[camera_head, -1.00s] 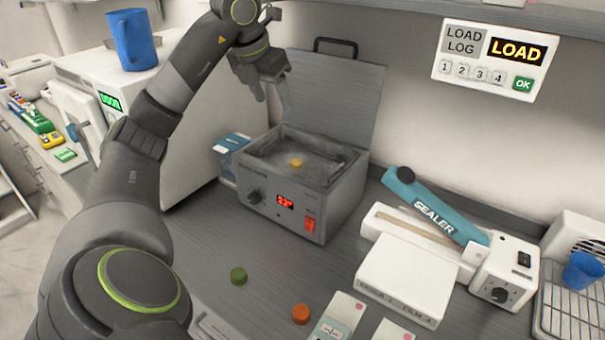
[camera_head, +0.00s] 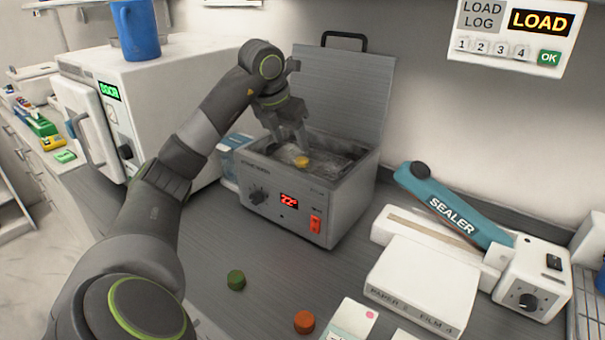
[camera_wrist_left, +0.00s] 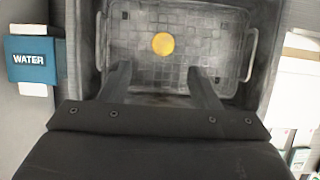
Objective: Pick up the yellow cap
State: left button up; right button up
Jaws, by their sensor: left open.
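The yellow cap (camera_head: 301,161) lies inside the open grey bath (camera_head: 290,222), in a wire basket. In the left wrist view the yellow cap (camera_wrist_left: 163,43) sits in the basket (camera_wrist_left: 200,65), ahead of the fingertips and roughly midway between them. My left gripper (camera_head: 292,140) points down over the bath's opening, to the left of the cap. Its fingers (camera_wrist_left: 160,68) are apart with nothing between them. My right gripper is in no view.
The bath's raised lid (camera_head: 345,90) stands behind it. A green cap (camera_head: 236,280) and an orange cap (camera_head: 304,322) lie on the counter in front. A sealer (camera_head: 440,205) is at right, a white autoclave (camera_head: 150,80) at left. A water box (camera_wrist_left: 31,60) stands beside the bath.

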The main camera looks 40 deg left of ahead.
aim_at(302, 165)
pick_arm(q)
jog(key=x, duration=0.3)
jog(key=shift+f, duration=0.2)
jog(key=p+x, duration=0.1)
jog(key=x, duration=0.1)
jog(key=p+x, duration=0.1)
jog(key=x, duration=0.1)
jog(key=shift+w+d+f, duration=0.25)
jog(key=shift+w, duration=0.15)
jog(key=shift+w+f, duration=0.15)
jog(key=shift+f, duration=0.25)
jog(key=shift+c, duration=0.2)
jog(key=shift+r, duration=0.1)
jog(key=c, duration=1.1)
